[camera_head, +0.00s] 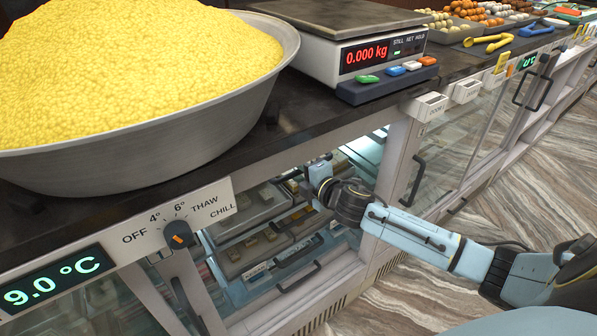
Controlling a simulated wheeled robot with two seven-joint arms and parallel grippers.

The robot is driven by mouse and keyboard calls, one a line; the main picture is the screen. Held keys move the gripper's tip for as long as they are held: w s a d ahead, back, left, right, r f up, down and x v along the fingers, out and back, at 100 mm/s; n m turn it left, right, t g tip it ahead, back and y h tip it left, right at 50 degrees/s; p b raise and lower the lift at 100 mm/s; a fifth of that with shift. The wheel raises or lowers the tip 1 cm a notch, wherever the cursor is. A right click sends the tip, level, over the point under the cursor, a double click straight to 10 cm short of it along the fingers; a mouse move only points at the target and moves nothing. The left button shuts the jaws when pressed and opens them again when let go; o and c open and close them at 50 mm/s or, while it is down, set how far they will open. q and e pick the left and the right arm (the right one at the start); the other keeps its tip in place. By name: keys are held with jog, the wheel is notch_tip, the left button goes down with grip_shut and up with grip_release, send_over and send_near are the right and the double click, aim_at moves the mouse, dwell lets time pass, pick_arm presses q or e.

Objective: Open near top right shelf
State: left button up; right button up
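The lit display case (262,312) under the counter shows its inside, with shelves of sweet trays (252,246) at two or more levels. A black bar handle (298,278) is on the front of a lower shelf. My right gripper (312,172) is at the case opening, just under the counter edge, by the upper shelf's right part. Its fingers are small and partly hidden by its own wrist, so I cannot tell whether they are open or touching the shelf. My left gripper is not in view.
A large metal bowl (190,128) of yellow sweets and a scale (340,52) reading 0.000 kg stand on the counter (300,115). A dial (177,234) is at left. The floor (385,305) shows clear.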

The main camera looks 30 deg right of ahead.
jog(key=shift+w, duration=0.25)
grip_shut()
jog(key=shift+s+a+f, duration=0.1)
jog(key=shift+s, duration=0.05)
